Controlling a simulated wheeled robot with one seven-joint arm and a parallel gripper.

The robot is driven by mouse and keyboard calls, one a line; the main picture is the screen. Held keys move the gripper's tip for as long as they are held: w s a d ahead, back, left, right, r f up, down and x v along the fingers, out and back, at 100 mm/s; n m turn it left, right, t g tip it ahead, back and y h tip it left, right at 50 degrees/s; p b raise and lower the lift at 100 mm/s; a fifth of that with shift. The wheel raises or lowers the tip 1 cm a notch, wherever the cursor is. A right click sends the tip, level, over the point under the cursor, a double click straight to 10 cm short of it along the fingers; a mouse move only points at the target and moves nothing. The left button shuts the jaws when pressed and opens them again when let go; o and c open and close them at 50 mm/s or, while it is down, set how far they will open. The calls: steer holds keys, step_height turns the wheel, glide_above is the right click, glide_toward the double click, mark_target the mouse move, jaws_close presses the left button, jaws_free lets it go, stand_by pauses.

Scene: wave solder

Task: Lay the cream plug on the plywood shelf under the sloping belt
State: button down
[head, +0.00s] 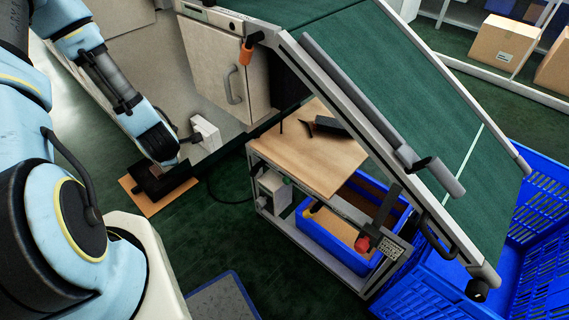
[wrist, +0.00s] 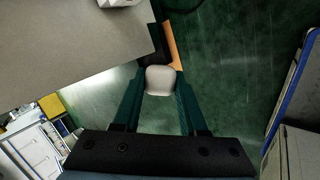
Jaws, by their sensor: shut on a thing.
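The cream plug (wrist: 159,80) shows in the wrist view between the fingertips of my gripper (wrist: 160,86), which is shut on it. In the head view my arm reaches down at the left, and I cannot make out the plug there. The plywood shelf (head: 308,160) is in the middle of the head view, under the sloping belt (head: 400,75), to the right of my gripper and well apart from it. Its front left part is bare.
Dark parts (head: 330,125) lie at the shelf's back. A blue crate (head: 325,238) stands below it. The belt's metal side rail (head: 345,115) slopes down across the shelf's right side. A grey cabinet (head: 220,75) stands behind. An orange-brown board (head: 150,208) lies near my gripper.

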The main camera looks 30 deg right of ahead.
steer(key=s+d+n+g+h+b, duration=0.25)
steer(key=s+d+b, duration=0.35)
steer(key=s+d, duration=0.45)
steer(key=s+d+n+g+h+b, duration=0.1)
steer(key=s+d+n+g+b, duration=0.25)
steer(key=s+d+b, duration=0.7)
steer(key=p, duration=0.8)
glide_above(304, 172)
steer(key=shift+d+f+m+y, duration=0.1)
steer(key=shift+f+m+y, duration=0.2)
steer(key=shift+f, duration=0.95)
steer(key=shift+f+b, duration=0.2)
steer(key=shift+b, duration=0.15)
steer(key=shift+c, duration=2.2)
jaws_free()
